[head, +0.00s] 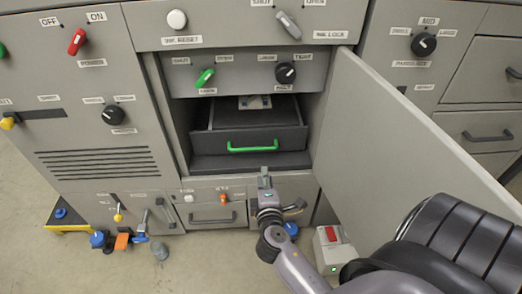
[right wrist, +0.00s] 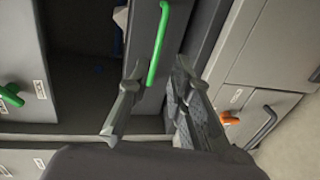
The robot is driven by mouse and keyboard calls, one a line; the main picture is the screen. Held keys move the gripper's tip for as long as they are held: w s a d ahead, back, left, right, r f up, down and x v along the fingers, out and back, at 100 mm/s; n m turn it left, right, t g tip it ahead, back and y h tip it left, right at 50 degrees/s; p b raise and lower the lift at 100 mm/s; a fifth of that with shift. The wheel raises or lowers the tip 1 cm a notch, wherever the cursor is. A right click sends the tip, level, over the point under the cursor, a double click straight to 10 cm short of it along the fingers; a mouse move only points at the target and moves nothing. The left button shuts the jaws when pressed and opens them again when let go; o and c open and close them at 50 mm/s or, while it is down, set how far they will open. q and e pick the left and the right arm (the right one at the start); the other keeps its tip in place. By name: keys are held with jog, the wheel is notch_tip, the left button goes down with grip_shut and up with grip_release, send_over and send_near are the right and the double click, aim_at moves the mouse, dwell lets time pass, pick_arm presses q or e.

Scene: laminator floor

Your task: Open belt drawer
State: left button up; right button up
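The belt drawer (head: 225,141) is dark grey with a green bar handle (head: 252,147). It sits inside the open bay of the machine and stands partly out, with its inside visible behind the front. My right gripper (head: 265,174) is just in front of and below the handle, apart from it in the head view. In the right wrist view the two fingers (right wrist: 158,72) are spread, with the green handle (right wrist: 160,38) ahead of the gap and its lower end near the fingertips. I see nothing held. My left gripper is not in view.
The bay door (head: 400,110) stands open on the right, beside my arm. A green lever (head: 205,78) and a black knob (head: 285,73) are above the drawer. Lower cabinet fronts (head: 212,217) are below. A grey box with a red switch (head: 331,248) stands on the floor.

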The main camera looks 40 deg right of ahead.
aim_at(261, 149)
jog(key=b+x, duration=0.2)
jog(key=x, duration=1.2)
jog(key=shift+w+d, duration=0.15)
jog(key=shift+w, duration=0.2)
jog(key=shift+w+d+f, duration=0.1)
jog(key=shift+w+d, duration=0.1)
jog(key=shift+w, duration=0.15)
grip_shut()
